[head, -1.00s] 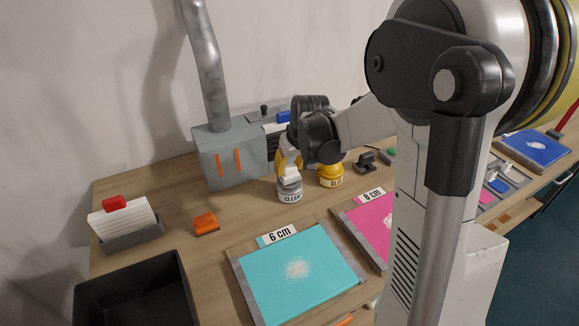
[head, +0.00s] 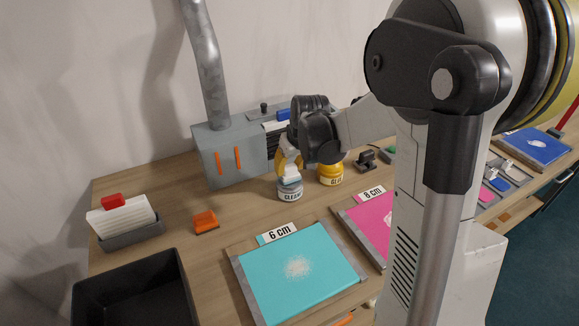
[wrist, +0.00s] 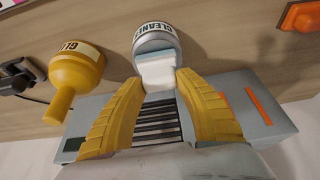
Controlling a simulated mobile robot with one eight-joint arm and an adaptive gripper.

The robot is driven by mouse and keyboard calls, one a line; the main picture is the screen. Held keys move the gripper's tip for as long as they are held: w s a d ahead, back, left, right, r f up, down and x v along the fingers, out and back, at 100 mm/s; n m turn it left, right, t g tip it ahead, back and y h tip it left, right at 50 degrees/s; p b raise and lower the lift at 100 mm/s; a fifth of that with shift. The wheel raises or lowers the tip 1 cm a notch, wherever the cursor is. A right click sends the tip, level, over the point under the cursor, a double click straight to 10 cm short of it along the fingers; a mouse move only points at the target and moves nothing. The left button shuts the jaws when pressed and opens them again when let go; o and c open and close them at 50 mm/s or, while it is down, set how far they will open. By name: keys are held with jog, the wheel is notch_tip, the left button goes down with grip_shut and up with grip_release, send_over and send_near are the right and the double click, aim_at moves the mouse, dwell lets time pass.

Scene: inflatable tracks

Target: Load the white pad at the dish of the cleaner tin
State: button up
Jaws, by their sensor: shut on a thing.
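My gripper (head: 289,164) has yellow fingers and points down over the cleaner tin (head: 289,192), a grey tin with a white label. In the wrist view, my gripper (wrist: 158,80) is shut on the white pad (wrist: 157,72), with a finger on each side. The pad has a pale blue layer at its far end. That end is at the dish on the top of the cleaner tin (wrist: 153,30) and overlaps it in the picture. I cannot tell whether the pad presses on the dish. In the head view the pad (head: 291,173) is partly hidden by the fingers.
A yellow glue bottle (head: 330,176) stands close to the right of the tin. A grey machine with a duct (head: 228,158) is behind. An orange block (head: 205,222), a card holder (head: 130,236) and a black bin (head: 135,290) are left. A teal panel (head: 310,283) lies in front.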

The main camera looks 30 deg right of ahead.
aim_at(289, 166)
jog(key=shift+r, duration=0.1)
dwell(0.5)
jog(key=shift+r+p, duration=2.65)
jog(key=shift+r, duration=0.8)
jog(key=shift+f, duration=0.1)
